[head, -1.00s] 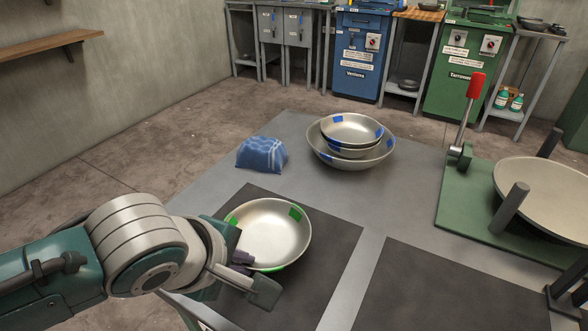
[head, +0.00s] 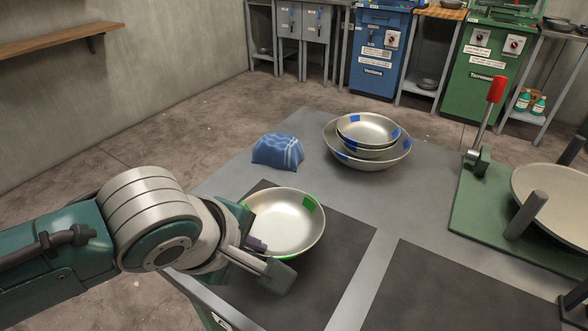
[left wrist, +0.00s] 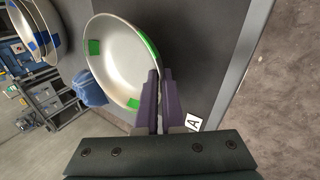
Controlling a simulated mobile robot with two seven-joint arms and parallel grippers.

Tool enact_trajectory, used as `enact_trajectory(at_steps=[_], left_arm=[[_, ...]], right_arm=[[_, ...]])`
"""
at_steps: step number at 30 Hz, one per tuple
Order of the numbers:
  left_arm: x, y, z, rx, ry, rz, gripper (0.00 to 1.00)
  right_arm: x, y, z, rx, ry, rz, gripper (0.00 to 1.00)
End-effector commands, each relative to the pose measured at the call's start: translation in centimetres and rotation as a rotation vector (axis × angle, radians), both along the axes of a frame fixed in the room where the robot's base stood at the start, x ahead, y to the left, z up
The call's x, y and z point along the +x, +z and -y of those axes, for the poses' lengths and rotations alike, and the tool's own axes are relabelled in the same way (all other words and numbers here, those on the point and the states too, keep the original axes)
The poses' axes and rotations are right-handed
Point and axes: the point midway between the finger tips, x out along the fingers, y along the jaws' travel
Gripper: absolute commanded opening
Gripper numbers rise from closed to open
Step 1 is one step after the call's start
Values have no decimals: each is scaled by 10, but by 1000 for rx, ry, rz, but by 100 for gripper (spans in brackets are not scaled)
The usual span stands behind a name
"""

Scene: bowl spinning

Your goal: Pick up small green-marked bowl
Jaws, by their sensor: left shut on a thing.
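The small green-marked bowl (head: 288,222) is a shallow metal bowl with green patches on its rim. It is at the left dark mat (head: 335,262) in the head view and fills the upper middle of the left wrist view (left wrist: 120,62). My left gripper (head: 262,255) is at its near left rim. In the left wrist view its purple fingers (left wrist: 160,98) are shut on the rim, one on each side of the wall. The bowl looks roughly level; I cannot tell whether it touches the mat. My right gripper is not in view.
A stack of blue-marked bowls (head: 368,158) stands behind on the grey table (head: 240,182). A crumpled blue cloth (head: 278,151) lies left of it. A green-based machine with a red-handled lever (head: 496,90) is at the right. A second dark mat (head: 455,290) is bare.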

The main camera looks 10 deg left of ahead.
Motion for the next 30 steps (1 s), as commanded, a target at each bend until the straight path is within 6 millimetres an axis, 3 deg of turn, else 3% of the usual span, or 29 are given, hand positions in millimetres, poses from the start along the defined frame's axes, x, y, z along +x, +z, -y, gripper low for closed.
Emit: enact_trajectory(at_steps=[6,12,16,23,30], left_arm=[[1,74,1,-6,-1,8,0],[2,130,1,-3,-2,9,0],[2,156,1,-4,-2,7,0],[2,184,-2,1,-59,8,0],[-1,234,-15,9,-445,10,0]], right_arm=[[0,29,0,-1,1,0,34],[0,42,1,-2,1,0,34],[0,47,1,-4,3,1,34],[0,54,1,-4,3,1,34],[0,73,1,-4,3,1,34]])
